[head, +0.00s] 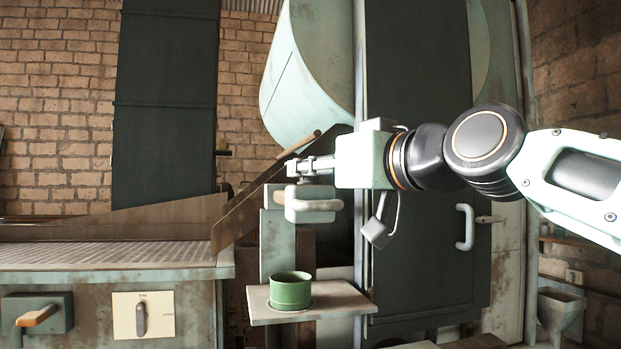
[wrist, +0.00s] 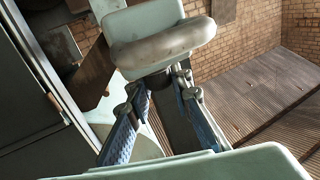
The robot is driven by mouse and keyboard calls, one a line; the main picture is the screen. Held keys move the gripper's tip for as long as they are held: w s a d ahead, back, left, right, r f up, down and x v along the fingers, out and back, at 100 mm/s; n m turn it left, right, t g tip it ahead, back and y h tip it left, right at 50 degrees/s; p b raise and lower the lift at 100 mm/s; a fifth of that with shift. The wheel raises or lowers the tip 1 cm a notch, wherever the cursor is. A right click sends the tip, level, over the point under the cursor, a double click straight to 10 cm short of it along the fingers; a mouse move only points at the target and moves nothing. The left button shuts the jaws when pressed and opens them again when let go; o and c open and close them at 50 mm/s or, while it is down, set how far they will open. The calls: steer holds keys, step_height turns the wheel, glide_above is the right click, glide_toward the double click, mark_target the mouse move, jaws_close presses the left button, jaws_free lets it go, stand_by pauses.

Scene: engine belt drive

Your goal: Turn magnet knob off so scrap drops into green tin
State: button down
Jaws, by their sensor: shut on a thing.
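My gripper (head: 297,169) reaches in from the right in the head view. Its fingertips are at the pale block with a rounded bar (head: 311,206), on top of the post above the small shelf. In the wrist view the two fingers (wrist: 158,84) converge just short of that block (wrist: 160,42). They are shut on a small part there, seemingly the magnet knob, mostly hidden between the tips. The green tin (head: 290,291) stands upright on the shelf, below the block. I cannot make out any scrap hanging or in the tin.
The pale shelf (head: 345,302) has bare room right of the tin. At left are a ribbed table (head: 110,255), a wood-handled lever (head: 38,316) and a plate with a dial (head: 140,318). A dark cabinet (head: 425,265) stands behind.

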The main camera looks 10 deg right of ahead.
steer(key=shift+m+t+h+b, duration=0.3)
steer(key=shift+m+h+b, duration=0.15)
steer(key=shift+m+h, duration=0.4)
steer(key=c, duration=1.7)
jaws_free()
steer(key=shift+n, duration=0.25)
steer(key=shift+c, duration=0.2)
steer(key=v, duration=1.2)
steer(key=shift+a, duration=0.15)
